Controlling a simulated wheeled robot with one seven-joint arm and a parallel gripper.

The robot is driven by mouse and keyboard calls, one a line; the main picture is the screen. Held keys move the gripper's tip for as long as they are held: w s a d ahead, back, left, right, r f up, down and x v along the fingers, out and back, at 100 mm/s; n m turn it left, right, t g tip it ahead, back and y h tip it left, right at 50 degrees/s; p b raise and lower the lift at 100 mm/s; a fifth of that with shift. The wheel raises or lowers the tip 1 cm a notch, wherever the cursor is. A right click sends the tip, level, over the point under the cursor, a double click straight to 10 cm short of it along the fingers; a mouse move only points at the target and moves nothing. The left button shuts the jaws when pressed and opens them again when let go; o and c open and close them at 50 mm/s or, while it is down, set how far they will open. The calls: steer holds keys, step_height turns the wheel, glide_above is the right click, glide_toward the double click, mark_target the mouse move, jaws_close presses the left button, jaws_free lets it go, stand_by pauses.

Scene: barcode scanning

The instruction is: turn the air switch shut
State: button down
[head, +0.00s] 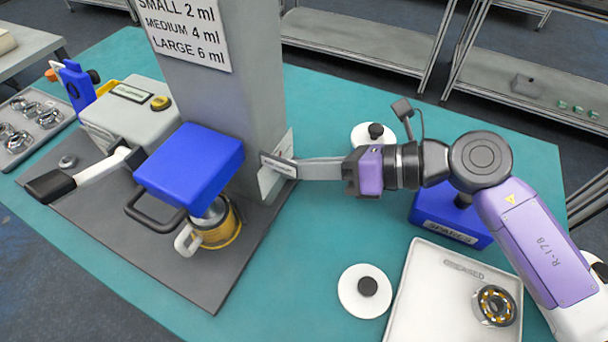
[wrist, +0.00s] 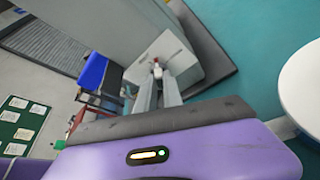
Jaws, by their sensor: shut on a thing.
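My gripper (head: 282,164) reaches left to the side of the grey column (head: 225,100). A pale plate (head: 288,142) stands out from the column there. In the wrist view, my two grey fingers (wrist: 158,78) point at a pale box face (wrist: 190,58) on the column. The fingers are shut on a small air switch (wrist: 156,63), whose tip looks whitish and reddish between the fingertips. The fingers hide most of it, so I cannot tell its angle. In the head view the switch is hidden behind my fingers.
A white tray (head: 425,290) holding a bearing, a blue stand (head: 425,210) and white round bases (head: 352,300) lie near my arm. Open teal tabletop (head: 310,235) lies below my gripper.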

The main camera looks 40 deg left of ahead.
steer(key=n+t+b, duration=0.1)
steer(key=n+b, duration=0.1)
steer(key=b, duration=0.2)
steer(key=n+t+b, duration=0.2)
steer(key=b, duration=0.2)
steer(key=shift+s+d, duration=0.1)
steer(key=shift+s, duration=0.1)
steer(key=shift+n, duration=0.3)
steer(key=c, duration=1.5)
jaws_free()
steer(key=shift+r, duration=0.1)
steer(key=shift+b+v, duration=0.45)
steer(key=shift+v, duration=3.45)
